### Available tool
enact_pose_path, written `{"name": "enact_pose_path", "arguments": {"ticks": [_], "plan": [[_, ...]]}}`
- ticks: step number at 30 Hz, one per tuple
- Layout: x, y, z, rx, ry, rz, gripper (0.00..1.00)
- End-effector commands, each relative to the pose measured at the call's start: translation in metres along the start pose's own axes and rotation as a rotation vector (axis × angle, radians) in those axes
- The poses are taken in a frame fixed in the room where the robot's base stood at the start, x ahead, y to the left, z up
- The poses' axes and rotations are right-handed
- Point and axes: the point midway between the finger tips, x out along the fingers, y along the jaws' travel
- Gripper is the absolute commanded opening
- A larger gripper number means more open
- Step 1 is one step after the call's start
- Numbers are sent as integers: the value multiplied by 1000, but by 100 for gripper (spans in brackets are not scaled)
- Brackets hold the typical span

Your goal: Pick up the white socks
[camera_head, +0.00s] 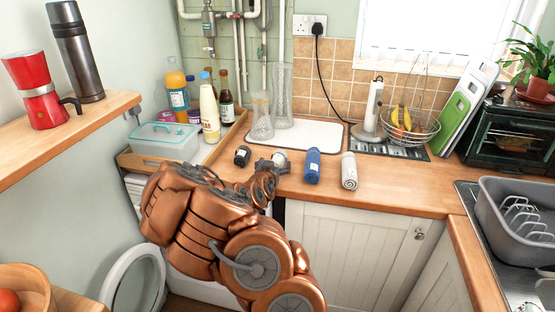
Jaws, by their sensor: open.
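Several small rolled bundles that look like socks stand or lie in a row on the wooden worktop (400,183). A white roll (349,171) with grey marks is at the right end of the row. A pale grey-white roll (281,157) is farther left, right beside my gripper (270,166) and partly hidden by it. A blue roll (312,166) is between these two, and a black roll (242,156) is at the left end. My gripper is open at the end of my copper arm. I cannot tell whether its fingers touch or surround the pale roll.
Glass vases (261,116) stand behind the row by a white board (315,135). A paper-towel holder (373,110) and fruit basket (411,127) are behind right. A wooden tray (222,140) with bottles is left. Worktop right of the white roll is clear.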

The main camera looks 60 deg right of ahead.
Motion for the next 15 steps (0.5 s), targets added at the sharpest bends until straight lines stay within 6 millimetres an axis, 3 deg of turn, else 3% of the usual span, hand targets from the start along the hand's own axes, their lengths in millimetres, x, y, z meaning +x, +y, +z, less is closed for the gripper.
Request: {"name": "enact_pose_path", "arguments": {"ticks": [6,15], "plan": [[17,1,0,0,0,0,87],[25,0,1,-1,0,-2,87]]}}
